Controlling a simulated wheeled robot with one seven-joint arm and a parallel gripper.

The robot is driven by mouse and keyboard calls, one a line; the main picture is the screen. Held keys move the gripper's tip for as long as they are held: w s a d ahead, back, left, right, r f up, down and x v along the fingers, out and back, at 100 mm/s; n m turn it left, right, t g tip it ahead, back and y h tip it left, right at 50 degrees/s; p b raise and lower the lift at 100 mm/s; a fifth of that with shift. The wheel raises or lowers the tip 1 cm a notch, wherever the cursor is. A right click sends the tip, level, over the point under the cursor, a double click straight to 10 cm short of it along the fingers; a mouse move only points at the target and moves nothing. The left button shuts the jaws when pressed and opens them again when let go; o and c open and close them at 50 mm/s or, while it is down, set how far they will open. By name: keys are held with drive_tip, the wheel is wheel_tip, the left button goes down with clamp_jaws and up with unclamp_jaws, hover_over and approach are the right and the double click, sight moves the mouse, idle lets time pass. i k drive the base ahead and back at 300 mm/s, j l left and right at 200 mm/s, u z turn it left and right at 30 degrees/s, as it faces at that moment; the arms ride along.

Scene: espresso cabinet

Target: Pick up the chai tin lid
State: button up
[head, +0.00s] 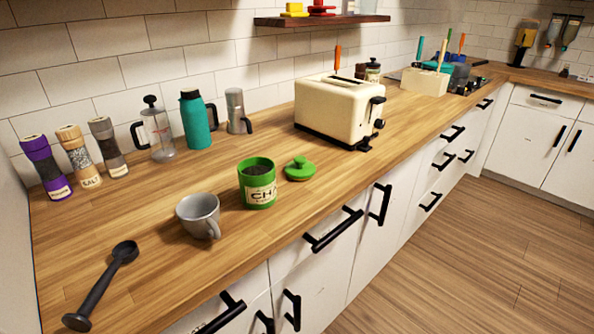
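The chai tin lid (299,170) is green with a round knob on top. It lies flat on the wooden counter, knob up, in the middle of the head view. The green chai tin (259,195) stands upright just left of and nearer than the lid, open, with dark contents and a cream label. A small gap of counter appears between tin and lid. My gripper is not in view.
A grey mug (200,215) and a black scoop (103,285) are left of the tin. A cream toaster (338,110) stands behind the lid to the right. A teal flask (195,120) and a French press (157,131) stand by the wall. Counter right of the lid is clear.

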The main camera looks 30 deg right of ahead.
sight(299, 170)
drive_tip(key=i+l+u, duration=0.2)
drive_tip(key=l+u, duration=0.15)
drive_tip(key=l, duration=0.35)
drive_tip(key=i+l+u, duration=0.15)
drive_tip(key=l+u, duration=0.2)
drive_tip(key=l, duration=0.4)
drive_tip(key=l+u, duration=0.35)
drive_tip(key=l, duration=0.4)
